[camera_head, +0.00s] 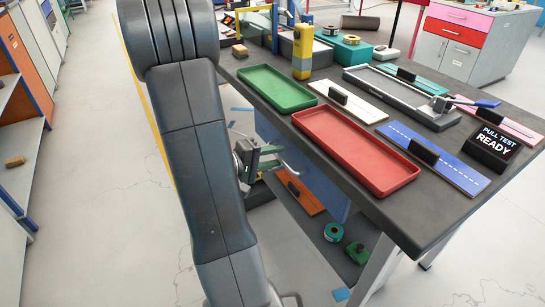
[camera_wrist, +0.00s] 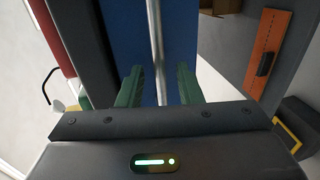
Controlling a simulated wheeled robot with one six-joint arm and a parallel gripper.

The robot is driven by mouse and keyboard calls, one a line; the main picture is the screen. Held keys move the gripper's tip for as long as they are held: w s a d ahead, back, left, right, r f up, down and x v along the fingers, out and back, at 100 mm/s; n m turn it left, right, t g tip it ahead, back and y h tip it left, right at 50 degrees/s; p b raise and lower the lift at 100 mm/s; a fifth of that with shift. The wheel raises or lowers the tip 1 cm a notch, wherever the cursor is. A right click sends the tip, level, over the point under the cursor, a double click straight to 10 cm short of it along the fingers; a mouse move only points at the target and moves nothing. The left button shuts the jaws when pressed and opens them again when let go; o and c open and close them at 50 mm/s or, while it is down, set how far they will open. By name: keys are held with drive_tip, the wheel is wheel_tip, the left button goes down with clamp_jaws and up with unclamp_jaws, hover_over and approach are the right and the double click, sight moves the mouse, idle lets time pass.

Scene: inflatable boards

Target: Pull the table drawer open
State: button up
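The table drawer has a blue front (camera_head: 325,185) under the dark tabletop's near edge; it appears to sit flush beneath it. Its slim silver bar handle (camera_wrist: 155,40) runs up the middle of the blue front (camera_wrist: 182,40) in the wrist view. My gripper (camera_head: 268,157) is beside the drawer front, partly hidden by my arm. In the wrist view, my gripper's two green fingers (camera_wrist: 160,85) are apart, with the handle's line between them. Neither finger visibly touches the handle. I cannot tell how far the fingertips are from the front.
The tabletop (camera_head: 440,215) holds a green tray (camera_head: 277,88), a red tray (camera_head: 355,150), a yellow device (camera_head: 302,52) and several boards. A lower shelf holds an orange board (camera_head: 300,195) and a teal roll (camera_head: 333,232). The floor (camera_head: 110,200) left of my arm is clear.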

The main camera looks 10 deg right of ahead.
clamp_jaws()
